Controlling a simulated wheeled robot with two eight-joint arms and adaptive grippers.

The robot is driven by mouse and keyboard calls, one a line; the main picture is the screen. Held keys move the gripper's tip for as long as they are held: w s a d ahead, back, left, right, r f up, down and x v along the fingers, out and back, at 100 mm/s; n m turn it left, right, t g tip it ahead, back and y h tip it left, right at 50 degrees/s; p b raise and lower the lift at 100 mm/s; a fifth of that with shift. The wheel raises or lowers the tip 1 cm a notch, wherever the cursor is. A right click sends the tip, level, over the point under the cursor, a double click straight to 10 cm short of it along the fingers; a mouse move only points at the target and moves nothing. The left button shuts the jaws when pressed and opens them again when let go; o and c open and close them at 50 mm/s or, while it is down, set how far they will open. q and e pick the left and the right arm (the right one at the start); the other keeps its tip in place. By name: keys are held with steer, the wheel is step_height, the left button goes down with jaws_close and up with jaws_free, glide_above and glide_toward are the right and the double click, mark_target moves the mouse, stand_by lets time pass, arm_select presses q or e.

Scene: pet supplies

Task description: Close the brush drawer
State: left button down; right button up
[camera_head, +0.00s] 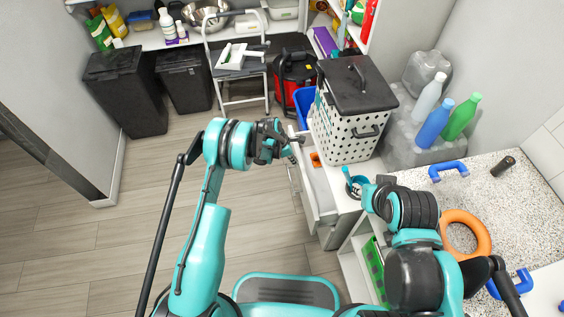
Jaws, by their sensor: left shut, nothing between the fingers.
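The drawer (304,199) is a pale, narrow drawer in the white cabinet, below and left of the white dotted basket. It stands pulled out to the left, with an orange item (315,159) visible inside near its far end. My left gripper (293,150) is shut and empty at the far end of the drawer's front, close to its edge. I cannot tell whether it touches the drawer. My right arm (408,211) is folded over the counter on the right, and its fingers do not show.
A white dotted basket with a dark lid (352,130) stands on the cabinet. Several bottles (433,122) stand behind the speckled counter. The wood floor (252,210) left of the drawer is clear.

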arm_select(q)
steer(key=shift+w+d, duration=0.2)
steer(key=shift+d, duration=0.55)
steer(key=shift+w+d, duration=0.25)
steer(key=shift+d, duration=0.5)
steer(key=shift+w+d, duration=0.2)
steer(key=shift+d, duration=0.55)
